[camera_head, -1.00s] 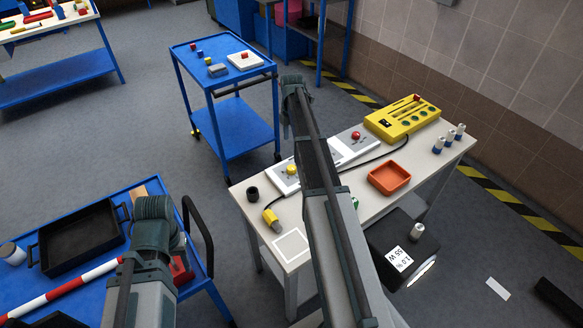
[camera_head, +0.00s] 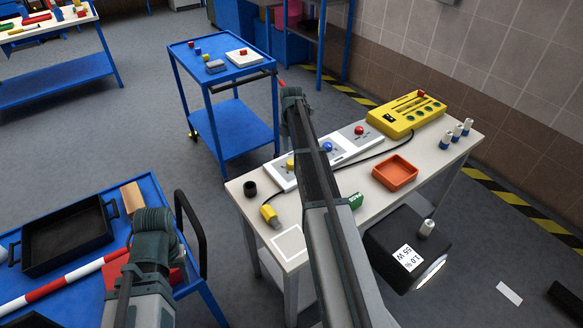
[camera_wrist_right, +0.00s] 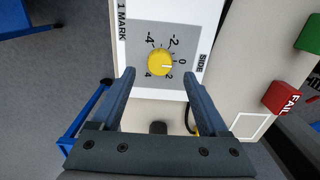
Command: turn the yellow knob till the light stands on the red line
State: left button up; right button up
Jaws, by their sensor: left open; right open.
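The yellow knob (camera_head: 290,164) is on the near left end of a white panel (camera_head: 281,180) on the table. In the right wrist view the yellow knob (camera_wrist_right: 160,62) sits on a grey dial marked -4 to 4; its pale mark points between 0 and 2. My right gripper (camera_wrist_right: 159,79) is open, its fingers apart on either side of the picture below the knob, holding nothing. I cannot make out the light or red line.
A blue knob (camera_head: 326,147) and red knob (camera_head: 359,130) stand farther along.

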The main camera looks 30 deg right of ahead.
aim_at(292, 162)
notch_tip(292, 162, down, 5)
jog(key=b, duration=0.3)
jog(key=shift+r+b, duration=0.15)
jog(key=shift+b, duration=0.15)
jog(key=shift+r, duration=0.1)
grip_shut()
jog(key=m, duration=0.5)
jog(key=shift+m, duration=0.3)
jog(key=m, duration=0.5)
jog(key=shift+m, duration=0.7)
